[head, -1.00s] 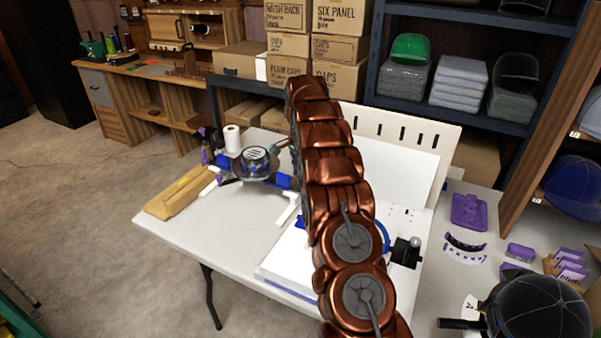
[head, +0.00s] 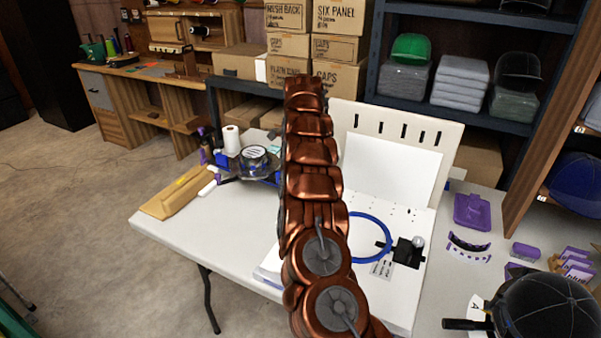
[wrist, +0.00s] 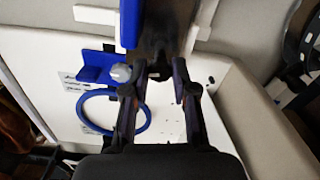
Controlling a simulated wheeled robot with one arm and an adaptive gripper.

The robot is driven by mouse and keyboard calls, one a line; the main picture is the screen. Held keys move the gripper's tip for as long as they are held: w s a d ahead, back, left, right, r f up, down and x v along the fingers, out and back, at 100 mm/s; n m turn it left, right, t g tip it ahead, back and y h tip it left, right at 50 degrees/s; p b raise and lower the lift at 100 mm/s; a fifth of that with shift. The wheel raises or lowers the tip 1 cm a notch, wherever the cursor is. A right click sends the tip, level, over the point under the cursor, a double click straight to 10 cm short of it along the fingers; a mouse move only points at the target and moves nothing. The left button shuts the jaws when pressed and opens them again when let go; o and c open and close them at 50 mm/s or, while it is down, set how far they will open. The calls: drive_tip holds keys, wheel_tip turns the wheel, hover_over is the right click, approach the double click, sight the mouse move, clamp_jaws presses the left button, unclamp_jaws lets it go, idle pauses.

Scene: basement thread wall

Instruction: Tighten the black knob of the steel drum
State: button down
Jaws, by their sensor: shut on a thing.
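My gripper (wrist: 158,82) shows in the wrist view, its two dark fingers on either side of a small dark piece that looks like the black knob (wrist: 160,72). The fingertips partly cover the piece, so its outline is hard to make out. A dark, smooth body (wrist: 165,32), possibly the steel drum, lies just beyond the fingertips. In the head view, a round dark metal unit with a pale label (head: 254,158) sits among blue parts on the table, left of my arm. My arm hides my gripper there.
Purple parts lie at right.

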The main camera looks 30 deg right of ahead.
drive_tip(key=shift+m, duration=0.9)
drive_tip(key=c, duration=0.9)
unclamp_jaws()
drive_tip(key=shift+r, duration=0.1)
